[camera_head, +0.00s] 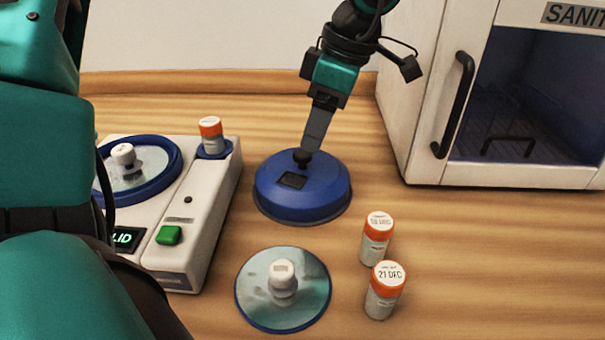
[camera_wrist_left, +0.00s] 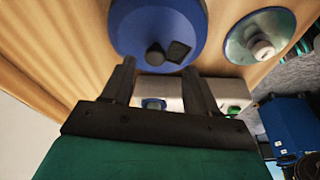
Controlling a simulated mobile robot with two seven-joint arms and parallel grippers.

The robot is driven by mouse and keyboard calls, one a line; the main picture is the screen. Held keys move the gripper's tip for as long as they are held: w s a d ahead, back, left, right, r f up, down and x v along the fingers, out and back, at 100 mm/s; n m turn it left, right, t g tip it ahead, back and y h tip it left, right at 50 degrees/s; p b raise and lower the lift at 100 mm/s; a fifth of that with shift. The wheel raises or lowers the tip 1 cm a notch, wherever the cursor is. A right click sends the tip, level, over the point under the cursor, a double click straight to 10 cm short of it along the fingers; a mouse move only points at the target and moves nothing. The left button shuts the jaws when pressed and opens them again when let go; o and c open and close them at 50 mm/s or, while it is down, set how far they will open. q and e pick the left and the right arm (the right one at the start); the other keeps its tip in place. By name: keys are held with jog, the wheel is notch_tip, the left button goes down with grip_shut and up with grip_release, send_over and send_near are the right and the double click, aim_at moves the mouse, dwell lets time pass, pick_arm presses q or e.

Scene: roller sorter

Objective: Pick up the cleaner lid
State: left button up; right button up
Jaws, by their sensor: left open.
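The round blue lid (camera_head: 325,183), which I take to be the cleaner lid, lies on the wooden counter. It has a black knob (camera_head: 302,157) and a dark rectangular patch on top. My left gripper (camera_head: 308,148) comes down from above, its fingers at the knob and partly covering it. In the left wrist view the blue lid (camera_wrist_left: 140,18) is just beyond the fingertips of the open gripper (camera_wrist_left: 163,75), with the knob (camera_wrist_left: 155,55) between them. Whether the fingers touch the knob I cannot tell. My right gripper is not in view.
A white machine (camera_head: 207,220) with a green button stands left, bearing a lidded blue ring and an orange-capped vial (camera_head: 210,138). A white cabinet (camera_head: 425,85) stands right.

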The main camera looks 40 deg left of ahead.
aim_at(306, 153)
pick_arm(q)
jog(key=shift+a+b+x, duration=0.15)
jog(key=shift+x, duration=1.4)
jog(key=shift+a+b+x, duration=0.15)
jog(key=shift+x, duration=1.45)
jog(key=shift+w+r, duration=0.1)
jog(key=shift+w, duration=0.1)
jog(key=shift+c, duration=0.2)
grip_shut()
